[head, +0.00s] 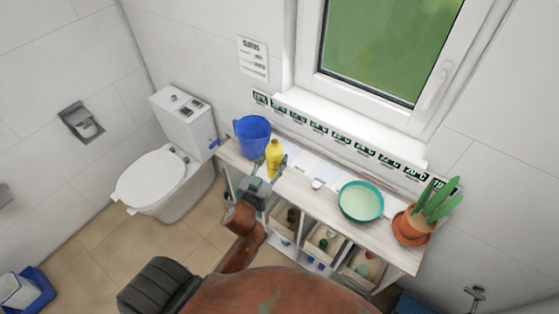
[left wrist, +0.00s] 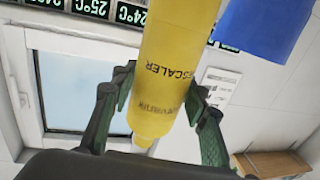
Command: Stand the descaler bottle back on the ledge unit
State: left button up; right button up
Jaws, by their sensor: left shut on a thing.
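The yellow descaler bottle (head: 274,153) stands upright at the left part of the ledge unit (head: 302,192), just right of a blue bucket. My left gripper (head: 268,175) reaches it from the front, with its fingers on either side of the bottle's body. In the left wrist view, the bottle (left wrist: 170,65) appears inverted, its printed label between the dark green fingers of the shut gripper (left wrist: 158,92). The bottle's base is hidden or out of frame, so I cannot tell whether it touches the top. My right gripper is not in view.
The blue bucket (head: 252,136) is close to the bottle. A teal bowl (head: 361,201) and a potted cactus (head: 415,222) stand farther right. A white card (head: 319,172) lies between bottle and bowl. Bins fill the shelves below. A toilet (head: 163,172) stands left.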

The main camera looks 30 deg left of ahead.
pick_arm(q)
jog(key=w+f, duration=0.2)
jog(key=f, duration=0.1)
jog(key=w+a+f+b, duration=0.1)
jog(key=w+f, duration=0.2)
jog(key=f, duration=0.1)
jog(key=w+a+f+b, duration=0.1)
jog(key=w+f, duration=0.2)
jog(key=shift+a+f, duration=0.2)
jog(key=shift+a, duration=0.05)
jog(key=shift+f, duration=0.1)
jog(key=o, duration=1.5)
